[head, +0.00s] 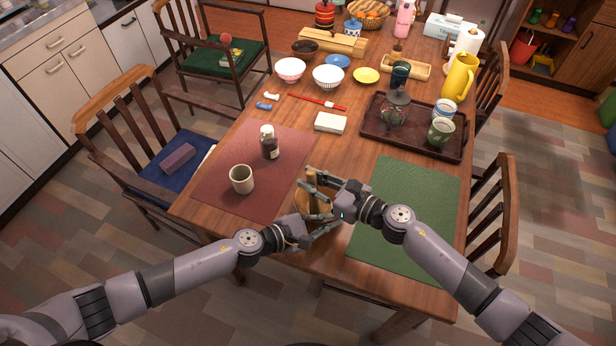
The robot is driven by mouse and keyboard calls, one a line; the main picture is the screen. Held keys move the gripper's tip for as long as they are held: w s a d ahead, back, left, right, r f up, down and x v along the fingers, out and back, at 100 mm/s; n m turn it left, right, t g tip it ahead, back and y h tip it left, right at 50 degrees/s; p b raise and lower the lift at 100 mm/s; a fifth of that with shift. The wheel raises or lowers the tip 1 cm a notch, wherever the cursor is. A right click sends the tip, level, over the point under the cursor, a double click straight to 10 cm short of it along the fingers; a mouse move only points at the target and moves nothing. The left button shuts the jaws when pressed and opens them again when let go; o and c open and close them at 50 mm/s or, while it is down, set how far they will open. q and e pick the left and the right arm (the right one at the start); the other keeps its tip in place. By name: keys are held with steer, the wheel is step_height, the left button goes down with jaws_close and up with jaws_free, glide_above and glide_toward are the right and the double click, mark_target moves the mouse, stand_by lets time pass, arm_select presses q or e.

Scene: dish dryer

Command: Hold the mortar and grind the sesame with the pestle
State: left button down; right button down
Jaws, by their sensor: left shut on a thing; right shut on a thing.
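The mortar (304,203), a tan-brown bowl, stands near the front edge of the table between the two placemats. My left gripper (322,226) is shut on the mortar's near side, at its rim. My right gripper (318,181) is over the mortar's far side, shut on a thin thing that looks like the pestle. The fingers hide most of the pestle. The sesame inside the mortar cannot be made out.
A green placemat (410,215) on the right is bare. Behind are a white block (331,122) and a brown tray (452,148) with cups.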

steer(key=shift+s+d+f, duration=0.1)
steer(key=shift+s+d, duration=0.1)
steer(key=shift+d, duration=0.1)
steer(key=w+d, duration=0.2)
steer(key=w, duration=0.1)
steer(key=shift+w+d+f, duration=0.1)
steer(key=shift+w+d, duration=0.15)
steer(key=shift+d, duration=0.1)
stand_by(0.6)
step_height(320, 180, up, 9)
stand_by(0.9)
steer(key=shift+f, duration=0.15)
stand_by(0.3)
